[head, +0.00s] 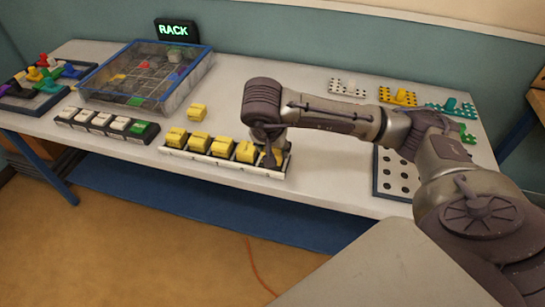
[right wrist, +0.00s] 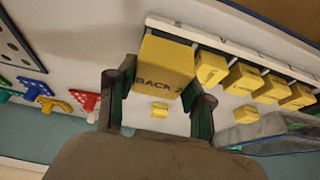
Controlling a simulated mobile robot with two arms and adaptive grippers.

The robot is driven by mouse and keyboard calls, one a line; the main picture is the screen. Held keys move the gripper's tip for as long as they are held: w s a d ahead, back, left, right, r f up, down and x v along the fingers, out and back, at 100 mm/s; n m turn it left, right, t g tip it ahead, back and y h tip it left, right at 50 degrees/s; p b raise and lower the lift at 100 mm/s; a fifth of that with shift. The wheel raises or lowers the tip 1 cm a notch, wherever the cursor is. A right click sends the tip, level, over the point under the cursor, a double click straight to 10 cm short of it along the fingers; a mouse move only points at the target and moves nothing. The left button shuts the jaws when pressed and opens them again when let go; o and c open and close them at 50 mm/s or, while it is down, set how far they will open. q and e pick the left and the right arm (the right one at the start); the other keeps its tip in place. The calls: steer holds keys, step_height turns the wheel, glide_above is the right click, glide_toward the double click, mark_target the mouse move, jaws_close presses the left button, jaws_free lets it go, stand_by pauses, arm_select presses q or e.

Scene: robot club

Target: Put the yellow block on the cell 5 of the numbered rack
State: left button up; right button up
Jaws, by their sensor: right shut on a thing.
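The numbered rack (head: 222,166) is a long narrow white tray near the table's front edge, with a row of yellow blocks (head: 221,147) standing in its cells. My right gripper (head: 269,157) is over the rack's right end in the head view, pointing down. In the right wrist view it is shut on a yellow block (right wrist: 163,72) with dark lettering. That block is in line with the row, at its end by the rack's rim (right wrist: 215,40). I cannot tell whether it rests on the cell floor; the cell numbers are unreadable. My left gripper is not in view.
A loose yellow block (head: 197,112) lies behind the rack; the right wrist view shows another small yellow block (right wrist: 160,109). A blue-rimmed clear case (head: 187,87), a row of white keys (head: 93,120) and a holed board (head: 383,176) are nearby. A RACK sign (head: 176,31) stands behind.

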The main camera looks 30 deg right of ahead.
steer(key=w+d+f+b, duration=0.1)
steer(key=w+d+f, duration=0.1)
steer(key=w, duration=0.1)
steer(key=shift+w+d+f+b, duration=0.15)
steer(key=shift+w+f+b, duration=0.15)
steer(key=shift+f+b, duration=0.1)
steer(key=shift+w+d, duration=0.1)
steer(key=shift+w, duration=0.1)
steer(key=shift+f, duration=0.3)
step_height(320, 180, down, 4)
steer(key=b, duration=0.2)
steer(key=shift+r+b, duration=0.25)
steer(key=shift+b, duration=0.1)
steer(key=o, duration=1)
steer(key=shift+f, duration=0.1)
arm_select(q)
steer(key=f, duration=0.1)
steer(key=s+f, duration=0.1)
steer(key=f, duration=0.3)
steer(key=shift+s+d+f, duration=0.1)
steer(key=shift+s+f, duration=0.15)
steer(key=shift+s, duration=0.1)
